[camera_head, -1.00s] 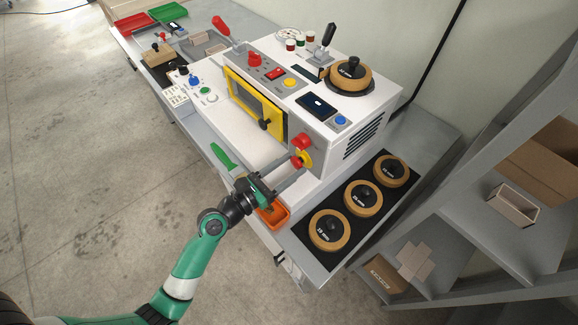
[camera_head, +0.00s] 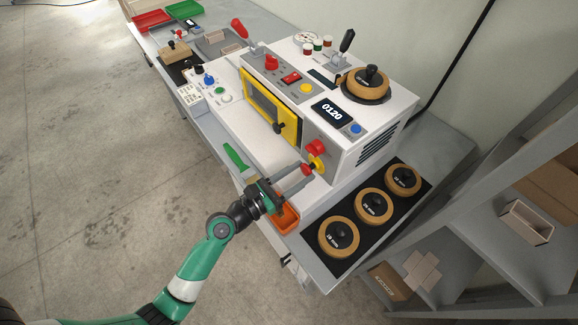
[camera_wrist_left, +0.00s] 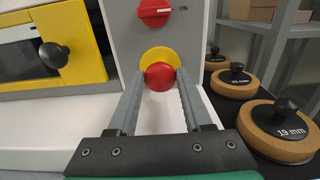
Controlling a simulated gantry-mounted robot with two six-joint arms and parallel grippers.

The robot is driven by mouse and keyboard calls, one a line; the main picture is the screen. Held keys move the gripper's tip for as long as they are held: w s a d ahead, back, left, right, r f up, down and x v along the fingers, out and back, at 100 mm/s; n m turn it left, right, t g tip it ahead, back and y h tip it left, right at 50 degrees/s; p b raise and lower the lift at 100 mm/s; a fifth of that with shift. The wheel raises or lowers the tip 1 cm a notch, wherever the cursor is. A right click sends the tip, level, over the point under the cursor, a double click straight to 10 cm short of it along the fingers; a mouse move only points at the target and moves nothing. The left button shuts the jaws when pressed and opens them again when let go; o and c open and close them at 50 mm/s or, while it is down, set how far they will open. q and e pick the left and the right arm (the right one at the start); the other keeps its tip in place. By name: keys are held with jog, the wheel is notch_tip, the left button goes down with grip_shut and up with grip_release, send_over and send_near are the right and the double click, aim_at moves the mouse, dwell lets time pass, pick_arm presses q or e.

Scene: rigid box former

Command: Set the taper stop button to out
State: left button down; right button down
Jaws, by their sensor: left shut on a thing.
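The taper stop button is a red mushroom head (camera_head: 307,170) on a yellow collar (camera_head: 317,161), low on the grey front panel of the white machine. My left gripper (camera_head: 306,171) is shut on the red head, one finger on each side. In the left wrist view the red head (camera_wrist_left: 160,76) sits between the fingertips (camera_wrist_left: 161,78), with the yellow collar (camera_wrist_left: 160,57) behind it. The head stands off from the collar in the head view. My right gripper is not in view.
A red rotary switch (camera_head: 316,147) sits just above the button. The display (camera_head: 331,111) reads 0120. A yellow-framed door (camera_head: 268,108) with a black knob is to the left.

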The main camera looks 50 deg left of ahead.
pick_arm(q)
jog(key=shift+c, duration=1.6)
grip_release()
jog(key=s, duration=0.7)
jog(key=s+a, duration=0.1)
jog(key=s, duration=0.2)
jog(key=shift+s+a, duration=0.1)
jog(key=shift+s, duration=0.7)
